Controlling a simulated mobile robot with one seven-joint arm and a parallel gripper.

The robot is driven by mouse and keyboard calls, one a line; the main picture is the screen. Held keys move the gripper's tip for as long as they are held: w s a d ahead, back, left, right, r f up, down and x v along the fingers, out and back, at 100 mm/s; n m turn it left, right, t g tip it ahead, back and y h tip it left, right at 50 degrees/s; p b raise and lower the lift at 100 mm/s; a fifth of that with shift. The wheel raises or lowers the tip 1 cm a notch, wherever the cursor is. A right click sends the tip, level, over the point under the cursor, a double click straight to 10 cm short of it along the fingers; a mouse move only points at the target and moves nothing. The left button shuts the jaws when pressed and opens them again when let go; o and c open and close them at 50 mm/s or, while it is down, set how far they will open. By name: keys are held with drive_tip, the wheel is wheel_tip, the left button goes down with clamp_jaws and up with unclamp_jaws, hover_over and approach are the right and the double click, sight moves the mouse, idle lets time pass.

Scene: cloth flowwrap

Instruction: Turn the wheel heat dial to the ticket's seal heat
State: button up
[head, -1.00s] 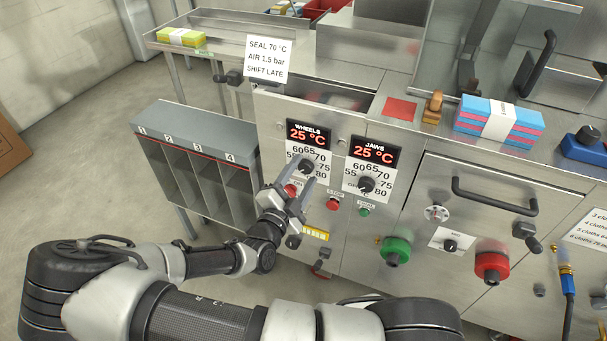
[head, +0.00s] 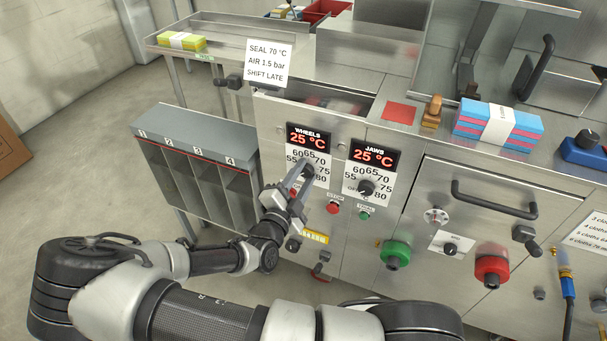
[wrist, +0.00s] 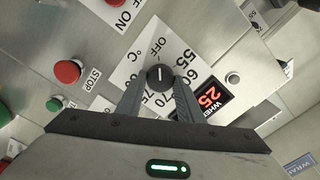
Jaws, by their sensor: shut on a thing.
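The wheel heat dial (head: 308,171) is a black knob on a white scale plate below the red WHEELS display (head: 308,138), which reads 25 °C. My gripper (wrist: 160,80) is shut on this knob, one finger on each side, as the wrist view shows. In the wrist view the white mark on the wheel heat dial (wrist: 160,75) points toward OFF. The ticket (head: 268,63) reads SEAL 70 °C, AIR 1.5 bar, SHIFT LATE. In the head view my fingers partly cover the scale's lower left.
The JAWS dial (head: 366,187) sits close to the right, its display (head: 374,155) also at 25 °C. A red STOP button (head: 333,208) and a green button (head: 364,215) lie below. A grey numbered rack (head: 195,140) stands at the left.

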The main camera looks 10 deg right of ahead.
drive_tip(key=m+p, duration=0.1)
drive_tip(key=p, duration=0.1)
drive_tip(key=m+p, duration=0.2)
drive_tip(key=shift+r+m, duration=0.2)
drive_tip(key=shift+m, duration=0.1)
drive_tip(key=m+p, duration=0.1)
drive_tip(key=m, duration=0.1)
drive_tip(key=m+p, duration=0.2)
drive_tip(key=shift+f+m, duration=0.2)
drive_tip(key=shift+m, duration=0.1)
drive_tip(key=m+p, duration=0.2)
drive_tip(key=m, duration=0.2)
drive_tip(key=shift+f, duration=0.1)
drive_tip(key=m+p, duration=0.1)
drive_tip(key=m, duration=0.4)
drive_tip(key=m+p, duration=0.1)
drive_tip(key=m, duration=0.3)
drive_tip(key=shift+w+a+f+m+p, duration=0.1)
drive_tip(key=shift+m+p, duration=0.2)
drive_tip(key=m+p, duration=0.1)
drive_tip(key=m, duration=0.3)
drive_tip(key=m+p, duration=0.1)
drive_tip(key=m, duration=0.3)
drive_tip(key=shift+a+m, duration=0.1)
drive_tip(key=shift+m, duration=0.3)
drive_tip(key=m, duration=0.4)
drive_tip(key=shift+w+m+p, duration=0.1)
drive_tip(key=shift+m+p, duration=0.3)
